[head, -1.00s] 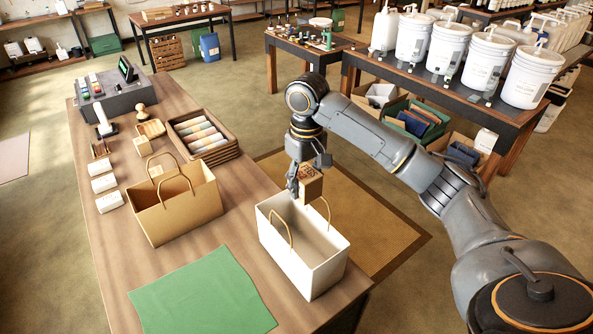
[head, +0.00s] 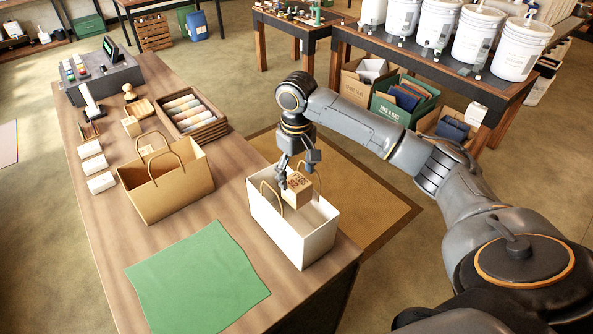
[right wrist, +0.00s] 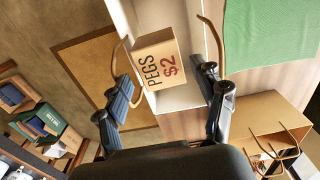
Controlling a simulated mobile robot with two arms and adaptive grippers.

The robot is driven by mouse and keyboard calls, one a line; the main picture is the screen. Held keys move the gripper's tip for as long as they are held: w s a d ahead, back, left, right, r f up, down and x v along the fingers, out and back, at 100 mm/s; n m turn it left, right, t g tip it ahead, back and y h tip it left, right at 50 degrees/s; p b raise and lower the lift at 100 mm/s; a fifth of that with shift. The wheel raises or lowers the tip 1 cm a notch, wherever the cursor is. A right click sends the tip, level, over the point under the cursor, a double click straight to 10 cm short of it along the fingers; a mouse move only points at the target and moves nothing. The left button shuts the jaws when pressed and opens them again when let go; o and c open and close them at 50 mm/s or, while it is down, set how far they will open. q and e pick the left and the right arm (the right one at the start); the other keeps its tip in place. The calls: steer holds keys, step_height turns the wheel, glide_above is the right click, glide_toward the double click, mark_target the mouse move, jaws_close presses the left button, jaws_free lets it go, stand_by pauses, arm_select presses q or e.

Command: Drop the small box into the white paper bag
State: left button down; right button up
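The small box (head: 298,192), tan with "PEGS $2" print, is at the mouth of the white paper bag (head: 308,248), between its handles. The bag stands upright near the table's right edge. My right gripper (head: 298,170) is above the bag, pointing down, with its fingers apart. In the right wrist view the box (right wrist: 160,62) lies between and beyond the spread fingers (right wrist: 166,80), with a clear gap to the right finger. I cannot tell whether the box touches the bag's inside. My left gripper is not in view.
A brown paper bag (head: 170,187) stands left of the white one. A green cloth (head: 198,278) lies in front. White boxes (head: 95,165), a basket of rolls (head: 190,115) and a register (head: 105,78) are farther back. A bucket table (head: 430,75) stands behind my right arm.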

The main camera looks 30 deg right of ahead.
mark_target(296, 181)
steer(key=shift+r, duration=0.25)
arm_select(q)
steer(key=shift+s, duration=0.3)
arm_select(e)
step_height(296, 181, up, 12)
steer(key=shift+f, duration=0.25)
stand_by(0.3)
